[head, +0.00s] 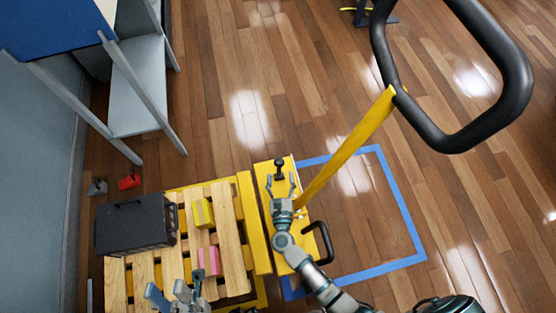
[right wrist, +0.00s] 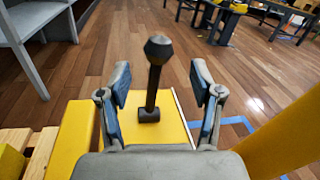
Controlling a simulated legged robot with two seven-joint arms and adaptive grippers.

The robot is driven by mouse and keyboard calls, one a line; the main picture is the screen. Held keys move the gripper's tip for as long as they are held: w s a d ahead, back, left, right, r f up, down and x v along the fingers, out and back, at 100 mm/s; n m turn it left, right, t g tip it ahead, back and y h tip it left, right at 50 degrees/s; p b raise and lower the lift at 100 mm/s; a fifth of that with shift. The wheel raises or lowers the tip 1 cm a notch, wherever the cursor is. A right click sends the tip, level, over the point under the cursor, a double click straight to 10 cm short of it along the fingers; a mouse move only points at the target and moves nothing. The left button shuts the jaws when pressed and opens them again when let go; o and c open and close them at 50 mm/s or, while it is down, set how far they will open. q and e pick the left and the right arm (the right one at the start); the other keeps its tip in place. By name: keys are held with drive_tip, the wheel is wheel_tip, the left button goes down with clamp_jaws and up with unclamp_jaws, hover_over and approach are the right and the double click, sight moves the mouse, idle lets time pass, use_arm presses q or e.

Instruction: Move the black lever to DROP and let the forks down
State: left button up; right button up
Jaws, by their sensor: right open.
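The black lever (head: 279,166) stands on the far end of the yellow pallet-truck housing (head: 266,176). In the right wrist view the lever (right wrist: 153,85) rises from a black base to a faceted knob. My right gripper (head: 281,182) is open, just on the near side of the lever. In its wrist view the fingers (right wrist: 160,72) stand left and right of the lever without visibly touching it. My left gripper (head: 176,285) is open at the bottom edge, over the pallet. The forks are mostly hidden by the pallet (head: 229,240). No DROP marking is readable.
A black case (head: 135,226), a yellow block (head: 203,213) and a pink block (head: 208,261) lie on the pallet. The yellow tiller (head: 350,145) with its black loop handle (head: 520,75) slants up to the right. Blue tape (head: 402,215) marks the floor. A grey shelf (head: 138,90) stands at left.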

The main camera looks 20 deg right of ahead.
sight(279, 167)
drive_tip(key=x, duration=0.4)
drive_tip(key=shift+w+a+b, duration=0.1)
drive_tip(key=shift+w+b, duration=0.25)
drive_tip(key=shift+b, duration=0.05)
drive_tip(key=shift+w+d, duration=0.5)
drive_tip(key=shift+w, duration=0.15)
drive_tip(key=shift+a, duration=0.1)
clamp_jaws()
